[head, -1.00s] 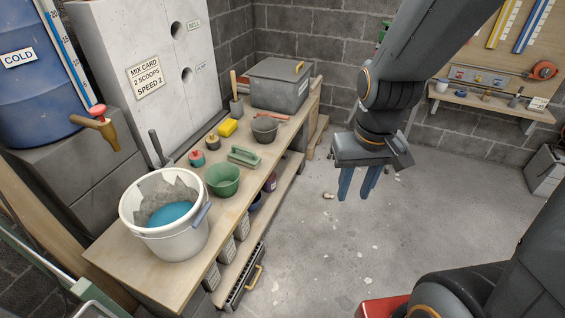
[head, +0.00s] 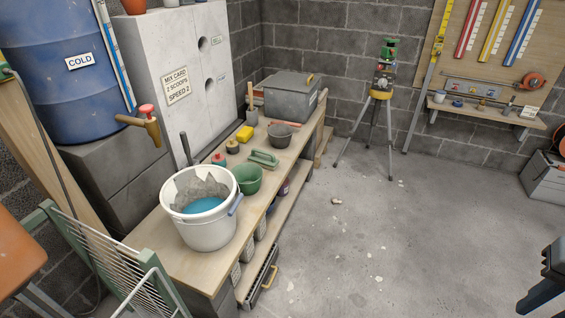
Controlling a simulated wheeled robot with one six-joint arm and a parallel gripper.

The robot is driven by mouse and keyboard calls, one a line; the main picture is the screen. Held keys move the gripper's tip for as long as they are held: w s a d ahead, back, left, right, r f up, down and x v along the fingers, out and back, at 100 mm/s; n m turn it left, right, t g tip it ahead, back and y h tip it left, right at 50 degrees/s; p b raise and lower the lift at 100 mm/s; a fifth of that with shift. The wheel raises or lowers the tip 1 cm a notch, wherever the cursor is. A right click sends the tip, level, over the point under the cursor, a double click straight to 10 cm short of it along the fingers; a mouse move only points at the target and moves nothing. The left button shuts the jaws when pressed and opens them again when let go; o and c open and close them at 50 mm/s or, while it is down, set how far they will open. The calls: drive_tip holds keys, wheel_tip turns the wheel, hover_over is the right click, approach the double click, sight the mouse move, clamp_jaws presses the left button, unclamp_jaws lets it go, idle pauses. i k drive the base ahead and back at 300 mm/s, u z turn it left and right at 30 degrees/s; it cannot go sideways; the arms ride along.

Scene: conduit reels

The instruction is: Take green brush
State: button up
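A green handled tool (head: 263,158), which looks like the green brush, lies on the wooden workbench (head: 165,250) behind the green bowl and in front of the grey bowl. Its underside is hidden, so I cannot tell bristles from a flat plate. My gripper (head: 542,290) shows only in part at the lower right edge, with a dark body and a bluish finger. It is far from the bench and the green tool. Whether it is open or shut is not visible.
A white bucket (head: 212,236) with blue contents stands at the bench's near end. A green bowl (head: 247,180), a grey bowl (head: 280,136) and a yellow sponge (head: 245,133) share the bench. A drying rack (head: 120,270) stands at front left.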

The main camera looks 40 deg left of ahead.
sight(270, 164)
drive_tip(key=i, duration=1.35)
drive_tip(key=u, duration=0.5)
drive_tip(key=i, duration=1.3)
drive_tip(key=u, duration=1.7)
drive_tip(key=i, duration=0.85)
drive_tip(key=u, duration=0.8)
